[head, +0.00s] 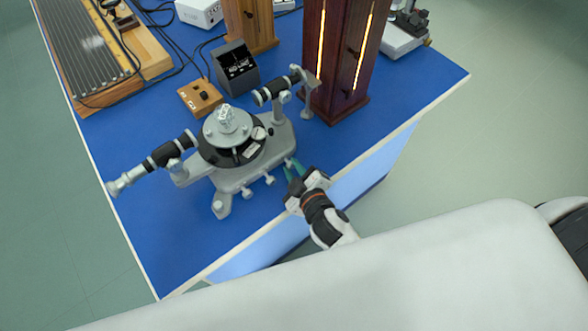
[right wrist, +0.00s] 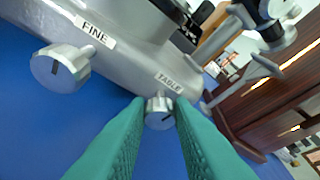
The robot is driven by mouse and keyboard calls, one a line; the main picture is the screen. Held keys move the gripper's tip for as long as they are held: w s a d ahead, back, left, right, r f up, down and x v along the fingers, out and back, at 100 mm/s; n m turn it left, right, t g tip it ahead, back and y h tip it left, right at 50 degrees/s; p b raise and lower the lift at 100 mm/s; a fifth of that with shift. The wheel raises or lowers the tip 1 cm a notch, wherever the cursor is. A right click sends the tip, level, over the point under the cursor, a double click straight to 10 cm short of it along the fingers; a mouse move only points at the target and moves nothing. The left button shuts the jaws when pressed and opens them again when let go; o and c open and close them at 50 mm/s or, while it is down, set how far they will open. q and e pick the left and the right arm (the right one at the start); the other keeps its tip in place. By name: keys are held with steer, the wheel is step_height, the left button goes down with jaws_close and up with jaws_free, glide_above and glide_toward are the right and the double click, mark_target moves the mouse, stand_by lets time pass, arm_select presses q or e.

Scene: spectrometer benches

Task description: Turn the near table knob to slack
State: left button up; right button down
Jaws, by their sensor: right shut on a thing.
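The spectrometer (head: 240,150) stands on the blue bench top, a grey instrument with a round table and two telescope arms. In the right wrist view the silver knob under the TABLE label (right wrist: 168,83) is the table knob (right wrist: 159,114), with a dark mark on its face. My right gripper (head: 294,169) is at the front right of the spectrometer base. Its green fingertips, also in the right wrist view (right wrist: 160,120), are shut on the table knob, one on each side. The fingers partly cover the knob. My left gripper is out of view.
A second silver knob (right wrist: 60,68) near the FINE label sits left of the table knob. A dark red wooden housing (head: 340,60) with glowing slits stands behind to the right. The blue bench (head: 190,250) is clear in front of the spectrometer.

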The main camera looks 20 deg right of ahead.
stand_by(0.3)
steer(key=c, duration=1.3)
jaws_free()
steer(key=shift+o, duration=0.2)
steer(key=shift+s, duration=0.1)
steer(key=b+v, duration=0.1)
steer(key=v, duration=1.1)
steer(key=shift+b, duration=0.35)
steer(key=shift+a, duration=0.1)
